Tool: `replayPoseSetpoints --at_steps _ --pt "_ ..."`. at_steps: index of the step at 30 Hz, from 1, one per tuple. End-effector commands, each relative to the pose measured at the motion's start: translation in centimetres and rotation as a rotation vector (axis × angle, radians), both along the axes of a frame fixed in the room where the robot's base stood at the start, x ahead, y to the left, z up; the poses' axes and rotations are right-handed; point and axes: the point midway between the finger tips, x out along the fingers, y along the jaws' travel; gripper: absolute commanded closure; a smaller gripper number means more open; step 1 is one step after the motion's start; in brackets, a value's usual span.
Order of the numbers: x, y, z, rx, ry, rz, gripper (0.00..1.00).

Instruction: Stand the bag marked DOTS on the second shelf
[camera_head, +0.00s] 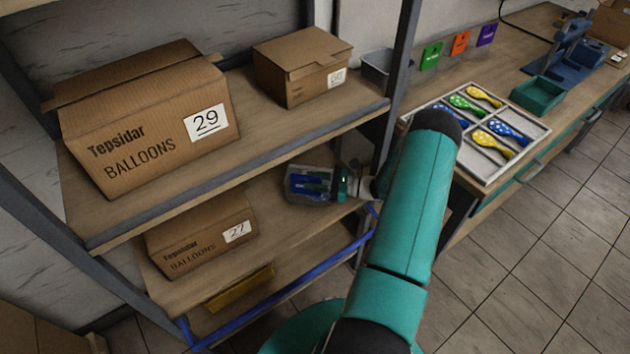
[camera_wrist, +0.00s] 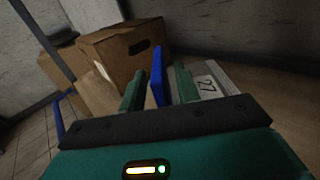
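A clear bag (camera_head: 312,184) with blue contents is on the lower shelf (camera_head: 283,243), near its right end; its marking is unreadable. My gripper (camera_head: 345,184) is at the bag's right side, with my arm reaching in from the front. In the wrist view my gripper's fingers (camera_wrist: 158,88) are apart. A narrow blue thing (camera_wrist: 157,78) stands between them, with small gaps visible on each side. It may be the bag seen edge-on; I cannot be sure. No firm grip shows.
Box 27 (camera_head: 203,237) stands left of the bag. Boxes (camera_head: 150,135) and (camera_head: 303,68) stand on the upper shelf (camera_head: 262,125). A blue rail (camera_head: 290,286) runs along the lower shelf's front.

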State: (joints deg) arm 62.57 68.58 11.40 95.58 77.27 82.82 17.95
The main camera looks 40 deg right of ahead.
Motion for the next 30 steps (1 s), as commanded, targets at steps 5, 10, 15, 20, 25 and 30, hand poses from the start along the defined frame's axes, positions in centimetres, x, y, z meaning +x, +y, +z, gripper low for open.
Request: replayPoseSetpoints --at_steps 5,10,15,20,25,30 --pt "-0.7 -0.7 0.3 0.000 0.000 -0.003 0.68" --pt "-3.1 -2.8 0.3 0.000 0.000 -0.005 0.68" --pt "-5.9 -5.3 0.2 -0.001 0.000 -0.003 0.68" --pt "-7.9 -7.1 0.3 0.000 0.000 -0.002 0.68" --pt "-8.9 -7.9 0.3 0.000 0.000 -0.001 0.68" --pt "-9.0 -8.0 0.3 0.000 0.000 0.000 0.68"
